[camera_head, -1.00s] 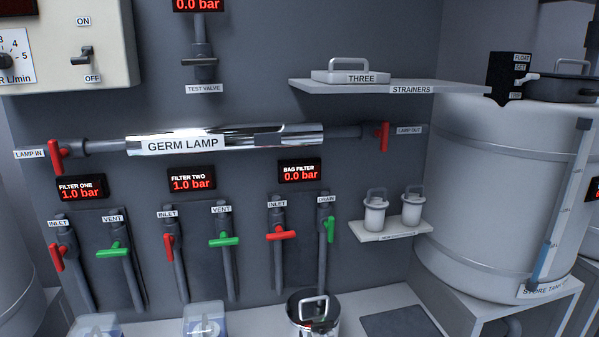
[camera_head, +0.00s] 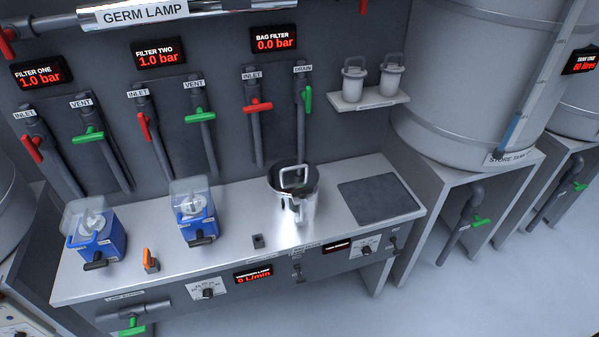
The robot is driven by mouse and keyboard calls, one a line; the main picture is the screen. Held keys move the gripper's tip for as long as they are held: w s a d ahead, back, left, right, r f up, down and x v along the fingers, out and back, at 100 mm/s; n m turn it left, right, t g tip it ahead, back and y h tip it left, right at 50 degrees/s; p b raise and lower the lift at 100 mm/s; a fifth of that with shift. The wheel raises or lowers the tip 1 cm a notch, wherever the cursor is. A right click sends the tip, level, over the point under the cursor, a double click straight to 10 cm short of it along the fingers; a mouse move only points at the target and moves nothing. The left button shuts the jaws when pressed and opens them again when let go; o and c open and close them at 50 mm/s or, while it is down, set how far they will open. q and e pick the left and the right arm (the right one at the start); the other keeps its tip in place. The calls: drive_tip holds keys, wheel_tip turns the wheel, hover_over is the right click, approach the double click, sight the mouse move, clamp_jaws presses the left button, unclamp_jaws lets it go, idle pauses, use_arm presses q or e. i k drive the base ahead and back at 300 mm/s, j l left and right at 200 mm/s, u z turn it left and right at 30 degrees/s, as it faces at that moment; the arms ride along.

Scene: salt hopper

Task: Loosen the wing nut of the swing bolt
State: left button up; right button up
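A shiny steel pot (camera_head: 294,203) stands on the bench below the bag filter display (camera_head: 276,38). Its dark lid (camera_head: 279,183) carries a raised bar handle (camera_head: 294,177). A bright metal part shows on the pot's front side, but it is too small and glossy for me to make out a swing bolt or wing nut. Neither of my grippers is in view.
The bench (camera_head: 240,210) also holds two blue filter units with clear covers, (camera_head: 100,240) and (camera_head: 198,222), and a small orange-handled item (camera_head: 148,260). A dark mat (camera_head: 376,199) lies right of the pot. A red inlet handle (camera_head: 257,105) and green drain handle (camera_head: 307,98) are behind it.

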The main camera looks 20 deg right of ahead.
sight(302, 193)
drive_tip(key=i+l, duration=0.95)
drive_tip(key=l, duration=0.1)
